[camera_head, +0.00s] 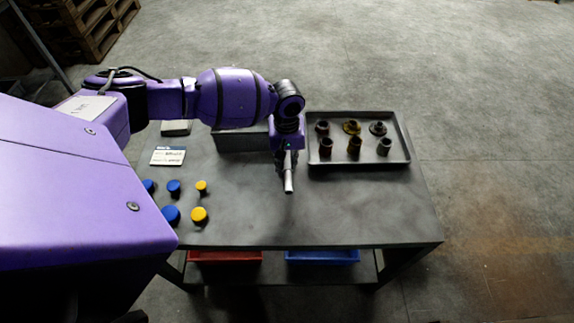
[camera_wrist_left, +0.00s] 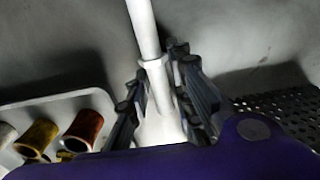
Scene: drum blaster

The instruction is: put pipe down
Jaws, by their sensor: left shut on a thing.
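A pale grey-white pipe (camera_head: 289,183) is held in my left gripper (camera_head: 285,163) above the middle of the dark table (camera_head: 330,215). The pipe points toward the front edge in the head view. In the left wrist view the pipe (camera_wrist_left: 146,30) runs up from between the dark fingers of the gripper (camera_wrist_left: 163,95), which are shut on it. A collar shows on the pipe near the fingertips. I cannot tell whether the pipe touches the table. My right gripper does not show.
A grey tray (camera_head: 400,160) with several rusty and brass fittings stands right of the gripper. A grey box (camera_head: 240,140) stands behind it. Blue and yellow caps (camera_head: 199,214) and a label card (camera_head: 168,156) lie left. Red (camera_head: 225,257) and blue (camera_head: 322,256) bins sit below. The front middle is clear.

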